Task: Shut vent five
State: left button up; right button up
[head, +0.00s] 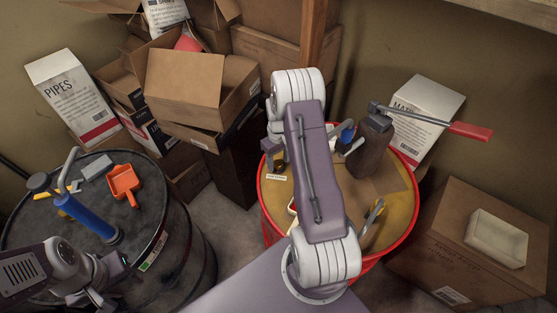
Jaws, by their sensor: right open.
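I cannot make out anything marked as vent five. A small white tag (276,177) lies at the left rim of the red drum (264,212), beside a small yellow-brown part (281,165); its text is too small to read. My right arm crosses the middle of the view and hides part of the drum top. My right gripper (272,155) is open, partly hidden behind the arm, just above the drum's left rim near the tag. My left gripper (98,284) is low at the left, in front of the black drum (172,262); its fingers are unclear.
The black drum carries a blue-handled tool (88,216), an orange dustpan (123,184) and a grey block (95,166). Cardboard boxes (185,85) crowd the back.

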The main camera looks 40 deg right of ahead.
grip_shut()
jog(key=shift+m, duration=0.3)
jog(key=m, duration=0.3)
jog(key=shift+m, duration=0.4)
jog(key=m, duration=0.4)
jog(key=shift+w+m+p, duration=0.1)
jog(key=shift+m+p, duration=0.2)
jog(key=m, duration=0.4)
jog(key=shift+m, duration=2.4)
